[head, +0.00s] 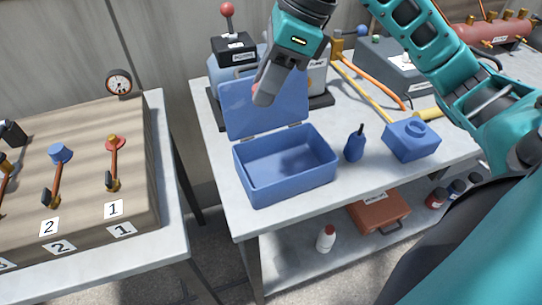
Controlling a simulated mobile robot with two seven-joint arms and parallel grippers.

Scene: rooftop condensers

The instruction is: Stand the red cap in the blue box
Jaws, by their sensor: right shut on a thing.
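My right gripper (264,92) is in front of the raised lid of the blue box (317,168), above its open tray. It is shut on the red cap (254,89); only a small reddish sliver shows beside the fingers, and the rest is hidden. I cannot tell the cap's tilt. The blue box stands open on the grey table, its lid (236,118) tipped back, and its visible inside looks empty. My left gripper is not in view.
A blue bottle (355,145) and blue block (411,140) stand right of the box. Hoses and equipment lie behind.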

